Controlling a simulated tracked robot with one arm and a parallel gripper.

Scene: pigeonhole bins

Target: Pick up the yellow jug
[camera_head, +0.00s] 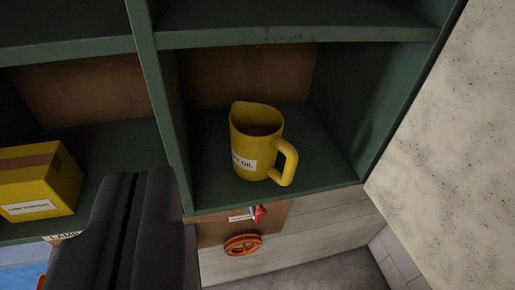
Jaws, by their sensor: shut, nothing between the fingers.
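The yellow jug (246,150) stands upright in a green pigeonhole, right of the picture's middle. Its open top faces up, its handle points right, and a white label on its front ends in "OIL". My gripper (148,185) is the dark shape at the lower left. Its fingers are shut together with nothing between them. It is to the left of the jug and apart from it, in front of the divider and the left pigeonhole.
A yellow box (38,182) labelled "LAMP STARTERS" sits in the left pigeonhole. A green upright divider (162,100) separates the two bins. A speckled pale wall (455,130) is at the right. An orange round object (242,244) shows below the shelf. The bin floor around the jug is clear.

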